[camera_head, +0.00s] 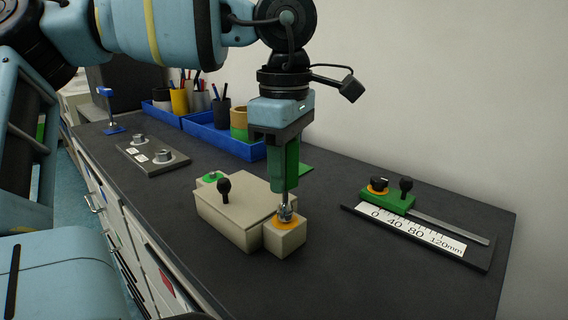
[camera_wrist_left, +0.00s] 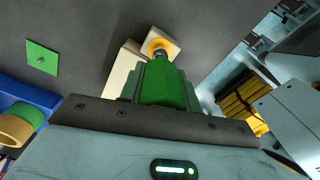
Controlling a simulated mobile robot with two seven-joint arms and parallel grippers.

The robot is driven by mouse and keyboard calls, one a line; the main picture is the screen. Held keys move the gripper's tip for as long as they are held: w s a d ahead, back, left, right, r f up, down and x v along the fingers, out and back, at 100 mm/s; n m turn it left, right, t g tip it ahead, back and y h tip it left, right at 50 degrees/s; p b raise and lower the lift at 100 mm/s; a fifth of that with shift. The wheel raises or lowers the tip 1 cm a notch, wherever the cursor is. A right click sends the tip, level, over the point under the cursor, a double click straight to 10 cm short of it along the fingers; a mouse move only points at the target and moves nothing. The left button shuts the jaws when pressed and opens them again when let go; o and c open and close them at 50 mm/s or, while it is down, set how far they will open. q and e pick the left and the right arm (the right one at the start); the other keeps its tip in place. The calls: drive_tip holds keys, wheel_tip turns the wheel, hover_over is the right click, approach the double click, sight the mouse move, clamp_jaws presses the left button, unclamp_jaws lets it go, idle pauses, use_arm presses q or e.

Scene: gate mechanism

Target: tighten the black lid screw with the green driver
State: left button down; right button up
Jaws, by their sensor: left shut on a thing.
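My left gripper (camera_head: 283,145) is shut on the green driver (camera_head: 284,168), which hangs upright with its thin shaft pointing down. The shaft's lower end meets a grey metallic piece inside an orange ring (camera_head: 285,222) on the small beige block (camera_head: 286,239). Contact at the tip is too small to tell. This block stands against the beige box (camera_head: 233,213), whose lid carries a black knob-like screw (camera_head: 224,188). In the left wrist view the driver (camera_wrist_left: 166,88) points toward the orange ring (camera_wrist_left: 158,47), and its tip is partly hidden. My right gripper is not in view.
A green slider (camera_head: 388,202) with a black knob sits on a millimetre scale (camera_head: 412,229) at the right. Blue trays (camera_head: 222,137) with cups and pens stand behind. A dark plate (camera_head: 152,156) with metal posts lies at the left. The front right tabletop is clear.

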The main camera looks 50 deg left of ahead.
use_arm(q)
drive_tip(key=shift+f+m, duration=0.2)
drive_tip(key=shift+m, duration=0.2)
drive_tip(key=shift+r, duration=0.15)
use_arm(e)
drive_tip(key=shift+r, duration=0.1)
use_arm(q)
drive_tip(key=shift+r+p, duration=0.4)
drive_tip(key=shift+r, duration=0.2)
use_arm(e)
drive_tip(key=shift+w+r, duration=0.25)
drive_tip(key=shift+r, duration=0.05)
